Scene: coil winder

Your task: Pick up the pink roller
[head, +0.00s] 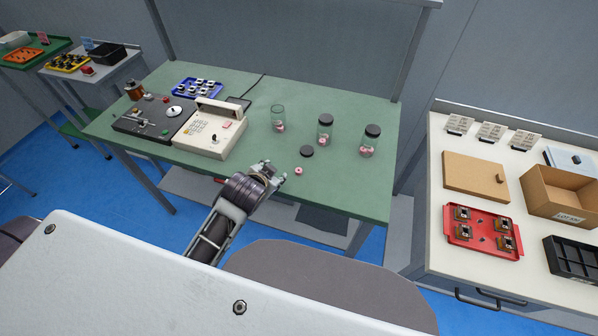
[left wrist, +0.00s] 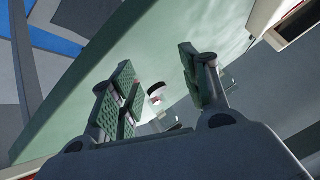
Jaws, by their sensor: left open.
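A small pink roller (head: 298,170) stands on the green table near its front edge. My left gripper (head: 278,172) is just left of it in the head view, open and empty, with a small gap between the fingertips and the roller. In the left wrist view the green-padded fingers (left wrist: 160,82) are spread apart. There a small pinkish edge shows beside the left finger; I cannot tell if it is the roller. More pink rollers lie inside glass jars, an open one (head: 278,118) and two with black lids (head: 325,130) (head: 368,141). My right gripper is not in view.
A loose black lid (head: 307,151) lies on the table just behind the roller. A beige counter machine (head: 209,135), a dark winder (head: 148,120) and a blue tray (head: 197,87) stand to the left. The table's front right is clear. A grey chair back (head: 320,285) is in front.

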